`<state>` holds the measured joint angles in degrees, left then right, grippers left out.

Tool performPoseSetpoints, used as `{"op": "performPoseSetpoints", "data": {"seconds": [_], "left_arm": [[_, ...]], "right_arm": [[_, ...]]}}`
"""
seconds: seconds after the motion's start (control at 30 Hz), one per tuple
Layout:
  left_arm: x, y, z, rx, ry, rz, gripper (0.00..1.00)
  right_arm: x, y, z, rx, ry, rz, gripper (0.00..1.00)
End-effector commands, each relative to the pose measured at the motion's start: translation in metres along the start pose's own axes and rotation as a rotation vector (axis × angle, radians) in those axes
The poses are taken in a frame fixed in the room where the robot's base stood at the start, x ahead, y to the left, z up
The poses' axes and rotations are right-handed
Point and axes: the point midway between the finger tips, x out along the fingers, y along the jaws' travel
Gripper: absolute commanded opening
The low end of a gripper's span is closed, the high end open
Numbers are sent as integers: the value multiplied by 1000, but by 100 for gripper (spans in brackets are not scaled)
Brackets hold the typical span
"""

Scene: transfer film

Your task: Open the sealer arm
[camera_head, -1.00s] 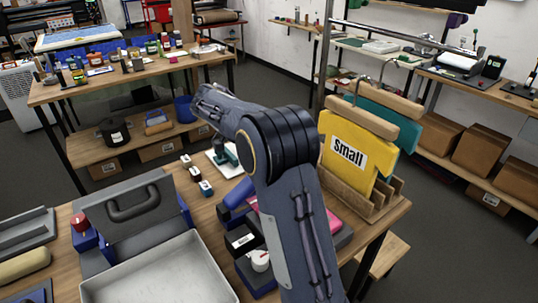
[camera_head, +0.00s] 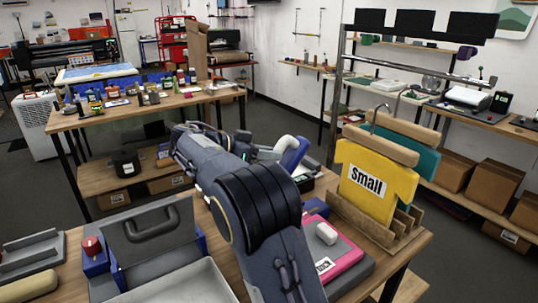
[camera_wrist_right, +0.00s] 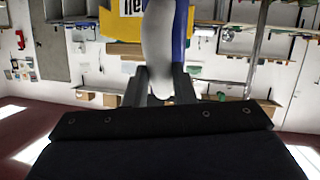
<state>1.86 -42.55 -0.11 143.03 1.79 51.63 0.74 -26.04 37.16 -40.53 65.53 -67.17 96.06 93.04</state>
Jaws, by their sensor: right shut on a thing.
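The sealer arm (camera_head: 298,158) is blue with a white, rounded handle (camera_head: 283,144). It stands raised and tilted beyond my right arm in the head view. In the right wrist view the pale handle (camera_wrist_right: 158,50) runs between the two dark fingers of my right gripper (camera_wrist_right: 160,88), with a blue strip of the arm (camera_wrist_right: 180,30) beside it. My right gripper is shut on the handle. In the head view my own forearm hides most of the gripper and the sealer's base. My left gripper is not in view.
A yellow "Small" shirt-shaped board (camera_head: 370,182) stands in a wooden rack (camera_head: 375,225) at the right. A pink and grey device (camera_head: 340,255) lies in front of it. At the left are a grey press with a black handle (camera_head: 150,225) and a red knob (camera_head: 92,246).

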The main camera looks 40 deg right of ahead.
Motion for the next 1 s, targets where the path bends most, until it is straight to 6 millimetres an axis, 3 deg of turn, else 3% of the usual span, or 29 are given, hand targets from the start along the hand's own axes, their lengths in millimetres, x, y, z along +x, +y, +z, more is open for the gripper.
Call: {"op": "performPoseSetpoints", "data": {"seconds": [0.1,0.13,0.3,0.67,1.0], "left_arm": [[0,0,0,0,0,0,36],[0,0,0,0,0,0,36],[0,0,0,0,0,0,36],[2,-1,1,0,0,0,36],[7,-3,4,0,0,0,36]], "right_arm": [[0,0,0,-1,1,1,0],[0,0,0,-1,1,1,24],[0,0,0,-1,0,1,45],[-7,-1,1,0,0,-2,45],[-62,-1,1,0,2,-2,45]]}}
